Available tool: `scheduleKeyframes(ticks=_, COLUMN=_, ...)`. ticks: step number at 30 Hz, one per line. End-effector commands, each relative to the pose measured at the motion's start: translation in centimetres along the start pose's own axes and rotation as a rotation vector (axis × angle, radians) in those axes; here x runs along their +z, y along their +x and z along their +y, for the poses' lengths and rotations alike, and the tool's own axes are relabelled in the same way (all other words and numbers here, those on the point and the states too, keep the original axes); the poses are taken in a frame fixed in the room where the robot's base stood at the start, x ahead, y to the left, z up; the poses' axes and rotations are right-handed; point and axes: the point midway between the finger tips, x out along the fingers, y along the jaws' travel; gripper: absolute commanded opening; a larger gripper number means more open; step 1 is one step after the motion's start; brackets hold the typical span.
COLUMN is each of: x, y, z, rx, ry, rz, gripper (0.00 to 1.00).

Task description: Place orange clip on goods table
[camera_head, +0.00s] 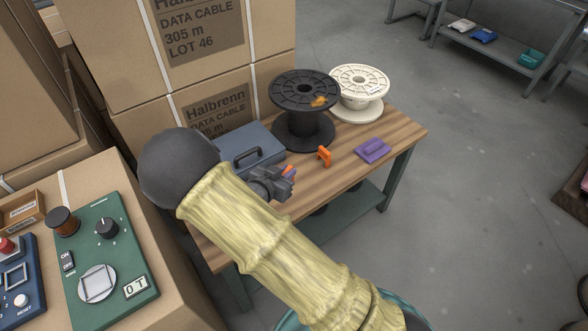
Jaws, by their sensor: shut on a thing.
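My gripper (284,180) is over the wooden-topped table (288,206), just right of a blue-grey case. It is shut on a small orange piece (287,169), with a bit of blue beside it. The jaws hide most of this piece, so I cannot tell its full shape or whether it touches the table. A separate orange clip-like thing (324,156) stands on the table, right of my gripper and in front of the black spool. Another small yellow-orange thing (319,101) lies on top of the black spool.
The black spool (303,132) and cream spool (358,107) stand at the table's back. A purple block (373,150) lies near the right edge. The blue-grey case (250,142) is left of my gripper, before stacked cartons (150,80). Bare wood shows at the front.

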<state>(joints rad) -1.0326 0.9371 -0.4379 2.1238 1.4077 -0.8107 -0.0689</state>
Motion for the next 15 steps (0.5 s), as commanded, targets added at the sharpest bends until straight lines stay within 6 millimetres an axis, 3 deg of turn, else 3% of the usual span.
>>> scheduleKeyframes(ticks=6, x=3.9, y=1.6, z=0.0, rx=0.000, ry=-0.004, rz=0.001, gripper=0.00)
scheduleKeyframes(ticks=15, x=4.5, y=1.9, z=0.0, rx=-0.001, ry=0.000, rz=0.000, gripper=0.00)
